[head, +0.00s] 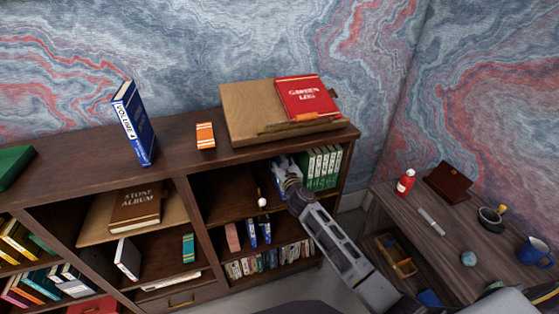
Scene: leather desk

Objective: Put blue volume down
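A blue book with "VOLUME 4" on its white-marked spine (134,124) stands upright, slightly tilted, on top of the dark wooden bookcase (172,147). My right arm reaches in from the lower right, and its gripper (286,177) is at the upper right compartment. A blue and white book (278,162) shows right at the gripper, beside a row of green books (321,167). The fingertips are small and partly hidden, so I cannot tell whether they hold it. My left gripper is not in view.
Small blue books (252,233) stand lower down. A desk (436,238) with clutter is at right.

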